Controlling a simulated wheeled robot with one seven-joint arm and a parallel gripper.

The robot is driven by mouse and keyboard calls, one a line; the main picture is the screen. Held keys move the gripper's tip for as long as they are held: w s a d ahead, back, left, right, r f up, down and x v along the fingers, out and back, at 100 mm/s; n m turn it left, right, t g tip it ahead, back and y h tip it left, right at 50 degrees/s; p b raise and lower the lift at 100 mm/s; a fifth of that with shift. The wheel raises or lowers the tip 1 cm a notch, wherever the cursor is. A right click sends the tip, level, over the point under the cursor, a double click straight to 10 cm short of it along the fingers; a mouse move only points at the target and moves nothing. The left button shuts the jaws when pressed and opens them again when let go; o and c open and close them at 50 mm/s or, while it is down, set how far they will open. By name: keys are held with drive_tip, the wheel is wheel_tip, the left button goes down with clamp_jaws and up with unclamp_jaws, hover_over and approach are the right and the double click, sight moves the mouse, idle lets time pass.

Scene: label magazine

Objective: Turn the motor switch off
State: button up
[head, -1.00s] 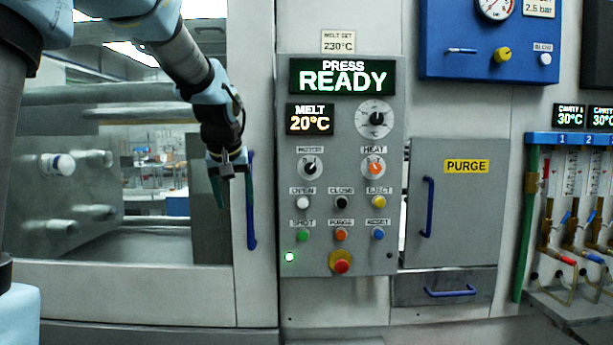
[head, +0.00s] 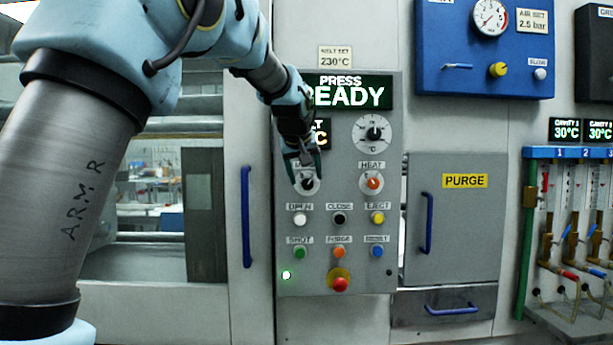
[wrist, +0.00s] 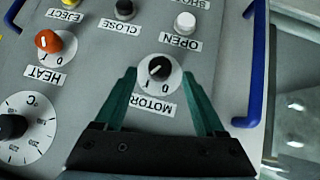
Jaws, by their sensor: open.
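The motor switch (wrist: 158,70) is a black knob on a white round dial, with the label MOTOR beside it in the wrist view. In the head view the motor switch (head: 307,184) is partly covered by my fingers. My gripper (wrist: 162,85) is open, with its two green fingers on either side of the dial and nothing held between them. In the head view my gripper (head: 307,170) is in front of the panel at the motor switch. I cannot tell whether the fingers touch the knob.
The orange HEAT knob (head: 373,183) is right of the motor switch. Below are the white OPEN button (head: 300,219), black CLOSE button (head: 339,219) and red stop button (head: 340,284). A blue door handle (head: 246,216) stands left of the panel. The display reads PRESS READY.

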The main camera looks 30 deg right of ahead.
sight(307, 184)
drive_tip(key=shift+x, duration=1.35)
drive_tip(key=shift+c, duration=0.3)
clamp_jaws()
